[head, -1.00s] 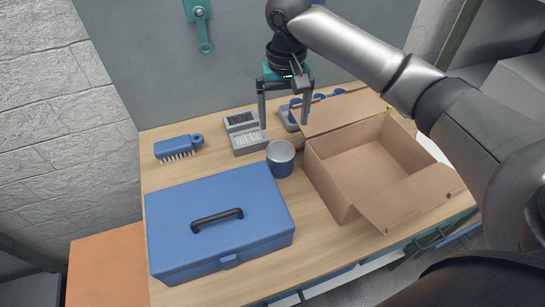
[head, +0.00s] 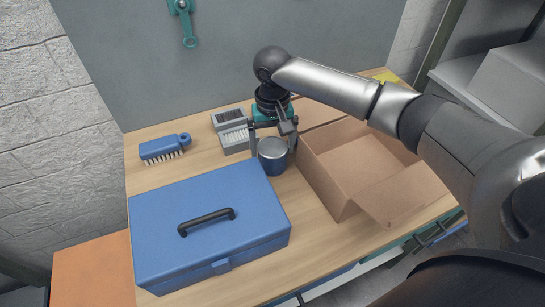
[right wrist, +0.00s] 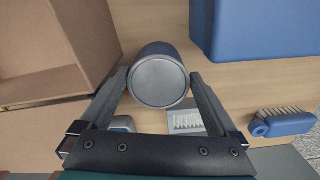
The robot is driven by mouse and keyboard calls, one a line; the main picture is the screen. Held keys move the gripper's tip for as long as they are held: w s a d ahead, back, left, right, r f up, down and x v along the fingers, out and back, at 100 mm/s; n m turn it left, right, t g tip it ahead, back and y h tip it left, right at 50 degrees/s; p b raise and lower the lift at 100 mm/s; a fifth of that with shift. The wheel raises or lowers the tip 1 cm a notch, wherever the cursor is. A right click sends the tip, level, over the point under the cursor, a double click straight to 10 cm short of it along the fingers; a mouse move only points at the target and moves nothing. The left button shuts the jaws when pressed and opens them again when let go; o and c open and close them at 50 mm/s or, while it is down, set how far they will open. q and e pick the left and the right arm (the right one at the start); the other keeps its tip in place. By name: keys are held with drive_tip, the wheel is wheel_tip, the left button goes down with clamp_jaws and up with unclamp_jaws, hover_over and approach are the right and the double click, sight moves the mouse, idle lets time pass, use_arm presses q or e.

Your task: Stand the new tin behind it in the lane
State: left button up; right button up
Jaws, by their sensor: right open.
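A blue tin (head: 272,162) with a grey round top stands upright on the wooden table, between the blue toolbox and the cardboard box. It also shows in the right wrist view (right wrist: 160,82), between the two fingers. My right gripper (head: 272,143) is open, lowered with one finger on each side of the tin; I cannot tell whether they touch it. The lane with the other tins is hidden behind my right arm in the head view. A small grey piece (right wrist: 122,123) by a finger in the wrist view may be part of it. My left gripper is not in view.
A blue toolbox (head: 165,240) fills the front left. An open cardboard box (head: 345,208) stands close on the right. A grey two-part tray (head: 233,141) sits behind the tin, and a blue brush (head: 160,149) lies at back left.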

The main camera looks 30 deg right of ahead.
sight(272, 147)
drive_tip(key=f, duration=0.2)
drive_tip(key=f+b, duration=0.1)
drive_tip(key=f, duration=0.1)
drive_tip(key=shift+w+d+f, duration=0.1)
drive_tip(key=shift+w+f, duration=0.1)
drive_tip(key=shift+c, duration=0.3)
drive_tip(key=shift+r, duration=0.1)
drive_tip(key=c, duration=1.3)
wheel_tip(272, 147, up, 20)
drive_tip(key=p, duration=0.4)
drive_tip(key=shift+s+a+f+n+b, duration=0.6)
drive_tip(key=shift+s+a, duration=0.45)
drive_tip(key=shift+s, duration=0.9)
drive_tip(key=shift+s+a+f+n+b, duration=0.4)
drive_tip(key=shift+s+a+f+b, duration=0.55)
drive_tip(key=shift+s, duration=0.95)
drive_tip(key=shift+s+a+f+n+b, duration=0.45)
drive_tip(key=shift+s+a, duration=0.75)
drive_tip(key=shift+s, duration=0.75)
